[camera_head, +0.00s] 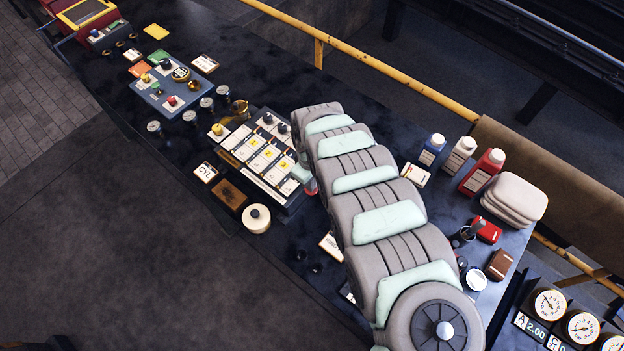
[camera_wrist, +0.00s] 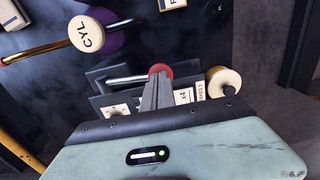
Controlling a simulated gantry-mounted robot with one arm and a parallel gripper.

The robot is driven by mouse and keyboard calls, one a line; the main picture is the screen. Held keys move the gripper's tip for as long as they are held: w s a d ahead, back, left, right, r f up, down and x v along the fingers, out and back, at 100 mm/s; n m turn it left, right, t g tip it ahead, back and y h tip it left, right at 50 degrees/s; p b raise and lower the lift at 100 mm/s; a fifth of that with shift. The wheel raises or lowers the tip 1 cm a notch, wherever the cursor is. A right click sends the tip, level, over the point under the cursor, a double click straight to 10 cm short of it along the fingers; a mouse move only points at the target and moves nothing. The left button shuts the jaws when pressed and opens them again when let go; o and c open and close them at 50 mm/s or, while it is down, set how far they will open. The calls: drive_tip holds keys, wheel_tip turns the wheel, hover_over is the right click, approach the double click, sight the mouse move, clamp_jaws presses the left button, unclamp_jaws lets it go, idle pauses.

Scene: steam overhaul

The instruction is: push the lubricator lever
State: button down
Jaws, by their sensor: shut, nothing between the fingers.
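A steel rod (camera_wrist: 127,79) with a red ball end (camera_wrist: 160,69), which looks like the lubricator lever, sticks out from a dark housing in the wrist view. My gripper (camera_wrist: 157,82) is shut and empty, its fingertips overlapping the near side of the red ball. I cannot tell whether they touch it. Pale labels, one reading "x4", show on the housing beside the fingers. In the head view my arm reaches over the bench to the right side of a panel with white label plates (camera_head: 265,160); the fingers are hidden there.
A blue switch board (camera_head: 172,87) lies farther back. Bottles (camera_head: 482,172) and gauges (camera_head: 583,328) are at right.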

drive_tip(key=f, duration=0.1)
drive_tip(key=s+f, duration=0.1)
drive_tip(key=a+f, duration=0.1)
drive_tip(key=shift+s+f+b, duration=0.15)
drive_tip(key=shift+f+b, duration=0.05)
drive_tip(key=shift+b, duration=0.15)
drive_tip(key=shift+f, duration=0.4)
wheel_tip(320, 180, up, 5)
drive_tip(key=p, duration=0.6)
wheel_tip(320, 180, up, 9)
drive_tip(key=p, duration=0.2)
hover_over(308, 192)
drive_tip(key=s+a, duration=0.3)
drive_tip(key=s, duration=0.1)
drive_tip(key=shift+w, duration=0.25)
